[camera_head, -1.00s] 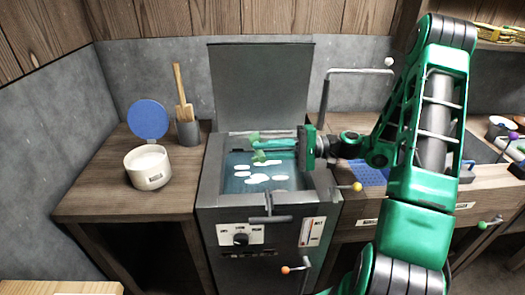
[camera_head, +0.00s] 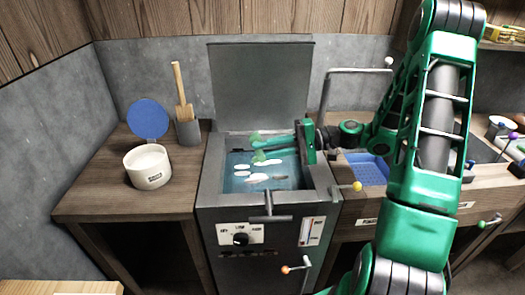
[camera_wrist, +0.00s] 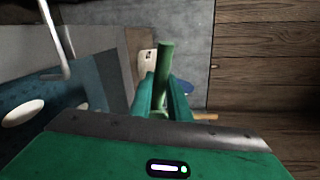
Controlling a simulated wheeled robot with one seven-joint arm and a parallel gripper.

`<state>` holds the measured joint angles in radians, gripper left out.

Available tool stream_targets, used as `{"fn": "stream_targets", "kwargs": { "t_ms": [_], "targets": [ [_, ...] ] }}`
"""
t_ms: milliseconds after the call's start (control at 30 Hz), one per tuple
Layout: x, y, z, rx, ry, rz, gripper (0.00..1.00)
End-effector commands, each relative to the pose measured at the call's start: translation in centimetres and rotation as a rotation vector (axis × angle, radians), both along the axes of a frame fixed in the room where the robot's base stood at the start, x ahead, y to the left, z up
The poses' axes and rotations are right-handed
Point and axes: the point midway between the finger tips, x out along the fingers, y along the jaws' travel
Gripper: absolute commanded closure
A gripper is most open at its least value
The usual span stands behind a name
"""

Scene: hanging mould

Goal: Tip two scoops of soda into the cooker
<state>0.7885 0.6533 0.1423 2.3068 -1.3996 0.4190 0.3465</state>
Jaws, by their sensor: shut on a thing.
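The cooker (camera_head: 204,190) is a dark grey box with its lid (camera_head: 262,85) raised. It holds blue-green liquid with several white blobs on it. My gripper (camera_head: 262,150) reaches in from the right, over the open cooker. It is shut on a green scoop (camera_wrist: 165,62), whose rod-like handle shows between the fingers in the wrist view. In the head view, the scoop (camera_head: 256,140) blends with the green fingers, so I cannot tell whether its bowl holds anything. The soda tub (camera_head: 148,178), white and filled with white powder, stands open on the left bench.
A blue lid (camera_head: 148,119) leans behind the tub. A grey cup (camera_head: 188,132) holds a wooden utensil (camera_head: 180,85). A bent metal rod (camera_head: 325,95) rises right of the cooker. A blue perforated tray (camera_head: 370,170) is in the right bench. The left bench front is clear.

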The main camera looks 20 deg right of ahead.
Motion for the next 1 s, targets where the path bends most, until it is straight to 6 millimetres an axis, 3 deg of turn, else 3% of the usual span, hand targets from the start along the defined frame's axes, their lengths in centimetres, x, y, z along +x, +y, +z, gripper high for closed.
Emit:
{"fn": "stream_targets", "kwargs": {
  "t_ms": [467, 1000],
  "targets": [
    [0.1, 0.1, 0.7, -0.335, 0.101, 0.073, 1.00],
    [0.1, 0.3, 1.5, -0.853, 0.270, 0.187, 1.00]
  ]
}}
